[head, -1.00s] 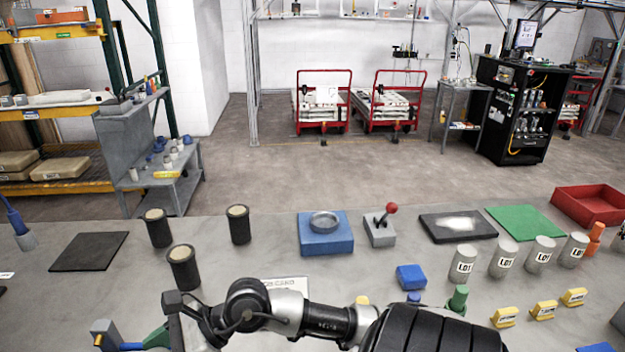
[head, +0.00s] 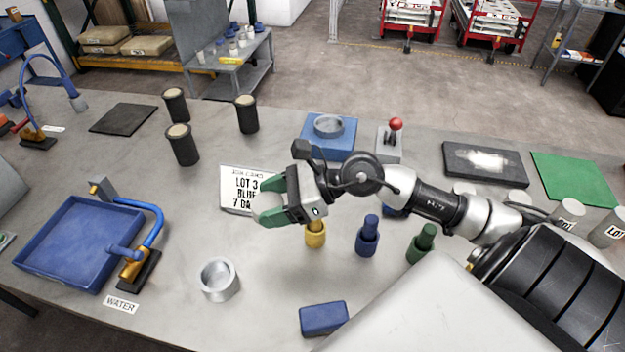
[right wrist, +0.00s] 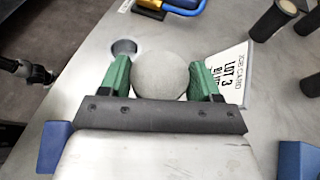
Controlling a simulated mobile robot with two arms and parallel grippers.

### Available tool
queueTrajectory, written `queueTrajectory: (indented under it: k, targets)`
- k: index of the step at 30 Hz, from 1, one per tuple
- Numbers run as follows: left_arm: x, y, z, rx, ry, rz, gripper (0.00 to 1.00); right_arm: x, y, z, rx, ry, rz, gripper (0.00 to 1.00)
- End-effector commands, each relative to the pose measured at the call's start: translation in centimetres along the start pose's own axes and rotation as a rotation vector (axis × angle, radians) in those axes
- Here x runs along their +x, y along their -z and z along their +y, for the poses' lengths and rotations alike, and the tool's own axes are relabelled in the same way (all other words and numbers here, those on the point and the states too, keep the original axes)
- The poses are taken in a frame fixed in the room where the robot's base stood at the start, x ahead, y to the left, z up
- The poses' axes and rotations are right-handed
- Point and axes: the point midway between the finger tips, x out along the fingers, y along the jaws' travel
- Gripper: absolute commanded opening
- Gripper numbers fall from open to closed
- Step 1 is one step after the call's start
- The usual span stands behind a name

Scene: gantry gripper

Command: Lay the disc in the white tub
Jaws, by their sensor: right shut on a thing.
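My right gripper (head: 262,204) has green fingers and is over the bench, near the job card. In the right wrist view the gripper (right wrist: 160,84) is shut on a round grey disc (right wrist: 160,72). The disc is hard to make out in the head view. A pale, silvery-white round tub (head: 219,282) stands on the bench, below and left of the gripper in the head view. It also shows in the right wrist view (right wrist: 124,47), beyond the left finger. The disc is apart from the tub. My left gripper does not show.
A blue tray (head: 75,252) with a blue tap, and a WATER label, lie left of the tub. A blue block (head: 323,318) lies to its right.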

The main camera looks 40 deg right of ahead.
Motion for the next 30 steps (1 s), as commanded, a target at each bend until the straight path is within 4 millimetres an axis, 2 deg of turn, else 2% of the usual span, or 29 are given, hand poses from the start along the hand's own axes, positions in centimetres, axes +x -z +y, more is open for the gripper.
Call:
queueTrajectory:
  k: [8,13,18,21,25,30]
  targets:
    - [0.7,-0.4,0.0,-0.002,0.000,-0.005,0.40,-1.6,-0.1,-2.5,0.012,0.011,0.001,0.34]
    - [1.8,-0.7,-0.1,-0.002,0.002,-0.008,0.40,-3.5,0.7,-5.6,0.044,0.076,0.008,0.34]
    - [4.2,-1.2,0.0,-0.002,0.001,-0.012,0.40,-5.8,3.7,-9.7,0.087,0.207,0.019,0.34]
    - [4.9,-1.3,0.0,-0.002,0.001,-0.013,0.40,-6.7,4.9,-11.1,0.100,0.259,0.023,0.34]
    - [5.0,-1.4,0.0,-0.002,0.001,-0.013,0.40,-7.0,6.1,-11.8,0.110,0.289,0.025,0.34]
    - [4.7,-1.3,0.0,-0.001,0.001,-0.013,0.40,-5.9,9.0,-11.9,0.114,0.293,0.024,0.34]
